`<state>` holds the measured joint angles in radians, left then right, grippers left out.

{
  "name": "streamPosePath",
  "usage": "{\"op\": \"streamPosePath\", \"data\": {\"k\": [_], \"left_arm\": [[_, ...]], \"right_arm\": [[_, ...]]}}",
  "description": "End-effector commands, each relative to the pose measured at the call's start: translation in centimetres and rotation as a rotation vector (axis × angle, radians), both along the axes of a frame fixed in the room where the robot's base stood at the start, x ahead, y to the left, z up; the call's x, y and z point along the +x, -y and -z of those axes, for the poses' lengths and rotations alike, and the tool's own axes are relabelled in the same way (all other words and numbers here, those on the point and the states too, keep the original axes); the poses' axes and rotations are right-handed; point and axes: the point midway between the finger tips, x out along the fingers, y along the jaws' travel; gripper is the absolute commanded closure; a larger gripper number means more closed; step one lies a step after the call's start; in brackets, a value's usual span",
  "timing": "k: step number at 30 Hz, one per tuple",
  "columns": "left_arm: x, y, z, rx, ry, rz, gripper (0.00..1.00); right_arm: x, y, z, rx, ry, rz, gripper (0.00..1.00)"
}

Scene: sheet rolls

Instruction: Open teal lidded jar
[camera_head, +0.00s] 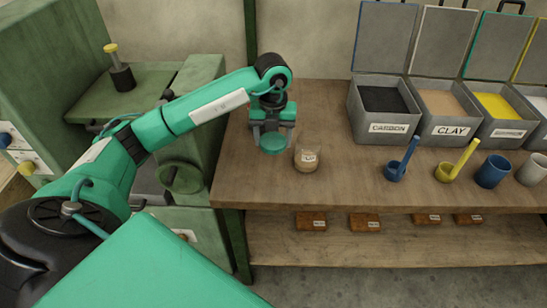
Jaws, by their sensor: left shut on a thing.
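A small glass jar (306,158) with a pale label and light brown contents stands upright on the wooden table. It shows no lid on top. My left gripper (272,132) points down just left of the jar and is shut on a round teal lid (273,145). The lid is apart from the jar. Whether it touches the table is hard to tell. My right gripper is not in view.
Open grey bins labelled carbon (385,112) and clay (445,108), and a yellow-filled one (497,108), stand at the back right. A blue scoop (396,172), a yellow scoop (446,173) and a blue cup (492,171) stand in front. The table (345,180) is clear between jar and scoops.

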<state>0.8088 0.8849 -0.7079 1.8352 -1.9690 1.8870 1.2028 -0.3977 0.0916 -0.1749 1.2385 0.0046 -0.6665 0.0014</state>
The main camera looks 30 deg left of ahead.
Motion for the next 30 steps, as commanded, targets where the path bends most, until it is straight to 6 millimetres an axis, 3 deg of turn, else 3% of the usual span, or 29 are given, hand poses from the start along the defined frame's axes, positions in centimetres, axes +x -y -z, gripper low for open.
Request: {"op": "streamPosePath", "data": {"k": [3, 11, 18, 30], "left_arm": [[-0.1, 0.0, 2.4, 0.0, -0.002, 0.001, 0.62], [0.0, 0.0, 4.5, 0.0, 0.0, 0.001, 0.62], [0.0, 0.1, 7.8, -0.001, -0.002, 0.002, 0.62], [0.0, 0.0, 8.5, 0.0, 0.001, 0.002, 0.62]], "right_arm": [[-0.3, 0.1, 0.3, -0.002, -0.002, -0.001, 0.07], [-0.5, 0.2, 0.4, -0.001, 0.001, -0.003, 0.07], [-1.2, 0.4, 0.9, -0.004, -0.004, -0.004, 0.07], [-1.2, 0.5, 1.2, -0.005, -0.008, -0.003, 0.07]]}}
